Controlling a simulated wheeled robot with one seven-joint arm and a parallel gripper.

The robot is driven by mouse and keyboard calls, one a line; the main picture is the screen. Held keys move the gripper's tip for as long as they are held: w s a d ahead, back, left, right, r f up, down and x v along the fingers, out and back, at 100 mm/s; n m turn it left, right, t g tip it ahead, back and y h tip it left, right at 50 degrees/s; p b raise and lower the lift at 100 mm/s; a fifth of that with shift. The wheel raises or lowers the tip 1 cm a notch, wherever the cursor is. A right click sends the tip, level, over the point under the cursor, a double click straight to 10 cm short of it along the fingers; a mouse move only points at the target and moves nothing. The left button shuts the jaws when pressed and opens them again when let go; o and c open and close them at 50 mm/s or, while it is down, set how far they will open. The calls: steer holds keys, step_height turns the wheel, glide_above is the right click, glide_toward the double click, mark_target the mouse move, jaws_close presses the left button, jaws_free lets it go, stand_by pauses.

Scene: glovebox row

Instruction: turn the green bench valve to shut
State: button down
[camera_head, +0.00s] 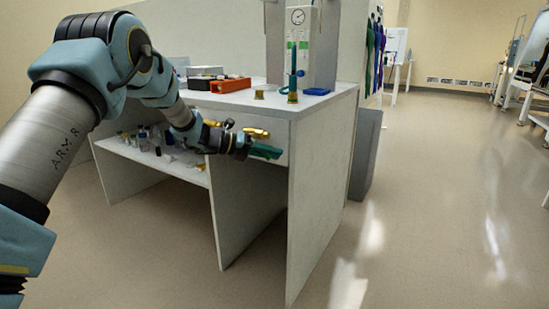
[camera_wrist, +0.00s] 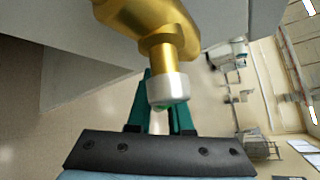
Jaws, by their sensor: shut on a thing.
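In the wrist view a brass valve body (camera_wrist: 160,25) sticks out from the pale bench front, with a silver collar (camera_wrist: 168,89) on its end. In the head view my gripper (camera_head: 264,151) is at the bench front, below a brass fitting (camera_head: 256,132). The handle's turn angle cannot be told.
The bench top (camera_head: 335,93) is above my gripper. It carries an orange box (camera_head: 231,85), a blue item (camera_head: 317,92) and a stand with a green-and-blue upright fitting (camera_head: 293,75). Small bottles stand on a lower shelf (camera_head: 125,150).

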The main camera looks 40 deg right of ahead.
steer(key=shift+w+a+f+m+t+y+b, duration=0.15)
steer(key=shift+w+f+m+t+y+b, duration=0.55)
steer(key=shift+f+t, duration=0.2)
steer(key=shift+w+a+f+m+t+y+b, duration=0.3)
steer(key=shift+w+m+t, duration=0.25)
steer(key=shift+w+t, duration=0.3)
steer(key=shift+w+a+f+m+t+y+b, duration=0.15)
steer(key=shift+w+f+m+t+y+b, duration=0.1)
steer(key=shift+w+m+t+y, duration=0.55)
steer(key=shift+w+a+f+m+t+b, duration=0.25)
steer(key=shift+w+t, duration=0.35)
steer(key=shift+t, duration=0.45)
steer(key=shift+w, duration=0.1)
steer(key=c, duration=0.8)
jaws_free()
steer(key=shift+c, duration=0.2)
steer(key=p+v, duration=0.1)
steer(key=v, duration=0.9)
steer(key=shift+a+r, duration=0.2)
steer(key=shift+r, duration=0.1)
